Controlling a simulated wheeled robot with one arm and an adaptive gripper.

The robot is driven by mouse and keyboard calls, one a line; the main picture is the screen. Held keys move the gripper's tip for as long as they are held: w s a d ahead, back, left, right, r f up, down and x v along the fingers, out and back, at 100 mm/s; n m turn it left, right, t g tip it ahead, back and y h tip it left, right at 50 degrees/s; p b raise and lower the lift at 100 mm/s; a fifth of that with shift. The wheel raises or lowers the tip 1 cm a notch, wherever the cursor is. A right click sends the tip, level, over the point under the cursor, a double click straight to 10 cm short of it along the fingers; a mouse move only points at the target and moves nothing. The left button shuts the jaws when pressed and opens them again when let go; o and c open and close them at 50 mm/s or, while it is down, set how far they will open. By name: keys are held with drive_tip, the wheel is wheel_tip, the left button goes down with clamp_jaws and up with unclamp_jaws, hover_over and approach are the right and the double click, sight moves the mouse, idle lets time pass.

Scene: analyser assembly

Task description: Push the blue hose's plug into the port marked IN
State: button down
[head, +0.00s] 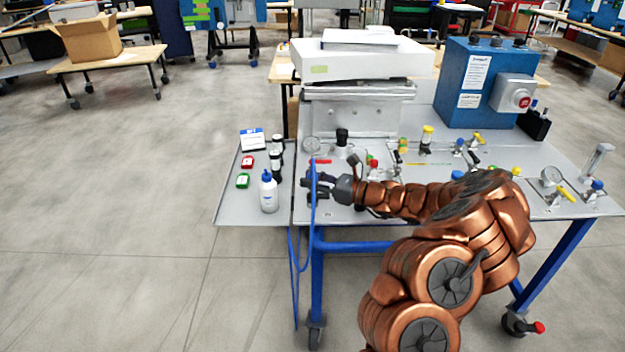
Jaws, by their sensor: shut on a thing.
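My gripper (311,185) is at the left end of the grey work table, low over its top near the front edge. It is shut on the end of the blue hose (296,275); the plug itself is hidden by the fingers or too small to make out. The hose shows as an upright blue line at the fingers and hangs down in a loop past the front edge, beside the table's blue leg. Fittings and valves stand on the table beyond my gripper. The IN marking cannot be read, so I cannot tell which port bears it.
A side shelf (230,207) at the left holds a white bottle (268,192), dark bottles and red and green items. A blue cabinet (482,82) stands at the back right.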

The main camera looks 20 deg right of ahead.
drive_tip(key=shift+f+b, duration=0.4)
drive_tip(key=shift+f, duration=0.65)
idle(1.0)
drive_tip(key=c, duration=0.8)
unclamp_jaws()
drive_tip(key=shift+c, duration=0.2)
drive_tip(key=shift+d, duration=0.1)
